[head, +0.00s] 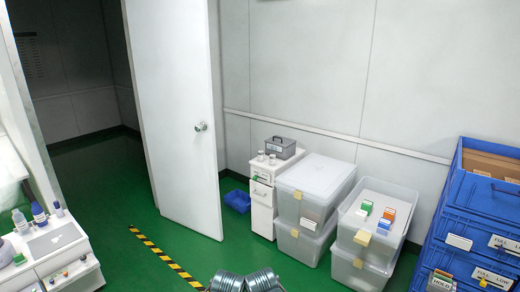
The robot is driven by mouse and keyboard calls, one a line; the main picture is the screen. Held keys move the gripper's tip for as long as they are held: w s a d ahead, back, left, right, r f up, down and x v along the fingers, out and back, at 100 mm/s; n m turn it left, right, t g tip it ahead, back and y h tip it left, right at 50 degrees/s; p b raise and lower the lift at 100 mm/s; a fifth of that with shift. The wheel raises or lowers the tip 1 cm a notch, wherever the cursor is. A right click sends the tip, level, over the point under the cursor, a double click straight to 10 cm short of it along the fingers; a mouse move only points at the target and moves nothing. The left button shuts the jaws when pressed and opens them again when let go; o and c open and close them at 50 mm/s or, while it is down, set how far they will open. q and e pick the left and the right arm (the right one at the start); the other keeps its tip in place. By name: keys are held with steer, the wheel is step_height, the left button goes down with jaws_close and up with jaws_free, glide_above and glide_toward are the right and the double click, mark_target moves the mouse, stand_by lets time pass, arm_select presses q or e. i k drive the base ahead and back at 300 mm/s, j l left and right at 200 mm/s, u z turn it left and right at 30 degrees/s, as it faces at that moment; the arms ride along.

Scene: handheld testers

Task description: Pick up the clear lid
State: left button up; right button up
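A flat clear lid (318,177) covers the upper translucent bin (305,214) of the left stack against the wall. Its surface looks bare. To its right, another translucent bin (370,238) has small green, orange and white boxes (383,215) at its top; I cannot tell whether they lie on a lid or inside. Neither of my grippers shows in the head view. Grey ribbed metal parts at the bottom middle edge look like parts of my own body.
A white drawer cabinet (262,208) with a grey case (279,147) stands left of the bins. Blue crates (471,240) are stacked at the right. A white door (177,120) stands open. A bench with bottles (39,212) is at left. Green floor is clear in the middle.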

mark_target(317, 176)
steer(key=i+j+z, duration=0.1)
steer(key=i+z, duration=0.15)
steer(key=i, duration=0.25)
steer(key=i+j+z, duration=0.25)
steer(key=i, duration=0.3)
steer(key=i+j+z, duration=0.2)
steer(key=i, duration=0.3)
steer(key=i+j+z, duration=0.25)
steer(key=z, duration=0.15)
steer(key=i+j+z, duration=0.6)
steer(key=j+z, duration=0.15)
steer(key=i+j+z, duration=0.2)
steer(key=j+z, duration=0.2)
steer(key=j, duration=0.15)
steer(key=i+j+z, duration=0.1)
steer(key=j, duration=0.25)
steer(key=j+z, duration=0.1)
steer(key=j, duration=0.25)
steer(key=i, duration=0.05)
